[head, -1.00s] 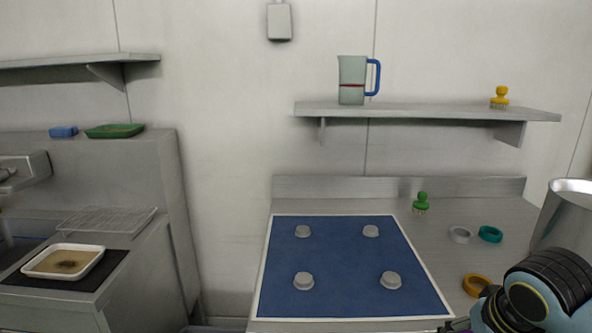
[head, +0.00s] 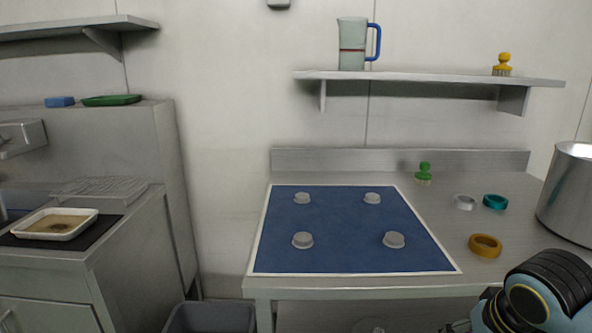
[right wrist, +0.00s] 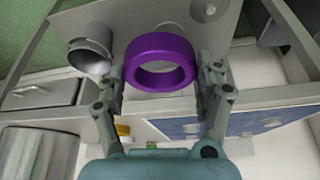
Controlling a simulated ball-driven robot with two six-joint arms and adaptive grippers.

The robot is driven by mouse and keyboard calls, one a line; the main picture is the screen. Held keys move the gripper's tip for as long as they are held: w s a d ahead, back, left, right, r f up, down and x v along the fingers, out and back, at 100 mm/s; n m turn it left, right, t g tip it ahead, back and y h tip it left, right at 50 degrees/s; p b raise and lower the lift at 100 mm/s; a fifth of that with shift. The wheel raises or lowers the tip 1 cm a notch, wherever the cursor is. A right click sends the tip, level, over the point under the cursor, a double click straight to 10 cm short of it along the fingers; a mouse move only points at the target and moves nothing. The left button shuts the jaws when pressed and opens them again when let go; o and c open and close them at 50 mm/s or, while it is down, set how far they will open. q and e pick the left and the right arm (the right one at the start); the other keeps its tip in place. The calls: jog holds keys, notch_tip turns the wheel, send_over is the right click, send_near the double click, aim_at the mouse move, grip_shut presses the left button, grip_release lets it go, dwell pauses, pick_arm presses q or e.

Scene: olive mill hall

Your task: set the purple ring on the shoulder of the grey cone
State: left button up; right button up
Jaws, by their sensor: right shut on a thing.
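The purple ring (right wrist: 160,62) is between the two fingers of my right gripper (right wrist: 162,80) in the right wrist view. The gripper is shut on it, and the ring's hole shows clearly. A grey, round, stepped thing (right wrist: 90,50) is beyond the left finger, apart from the ring; I cannot tell whether it is the grey cone. In the head view my right arm enters at the lower right, with its gripper mostly cut off by the bottom edge. My left gripper is in neither view.
A blue mat (head: 350,255) with several short grey stubs lies on the steel table. Right of it are a grey ring (head: 465,203), a teal ring (head: 495,202), an orange ring (head: 485,246), a green brush (head: 424,174) and a large metal pot (head: 570,195). A grey bin (head: 210,318) stands below, left.

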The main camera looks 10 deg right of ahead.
pick_arm(q)
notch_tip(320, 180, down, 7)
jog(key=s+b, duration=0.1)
jog(key=b, duration=0.3)
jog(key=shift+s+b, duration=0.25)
jog(key=shift+b, duration=0.05)
pick_arm(e)
notch_tip(320, 180, down, 7)
jog(key=shift+s, duration=0.15)
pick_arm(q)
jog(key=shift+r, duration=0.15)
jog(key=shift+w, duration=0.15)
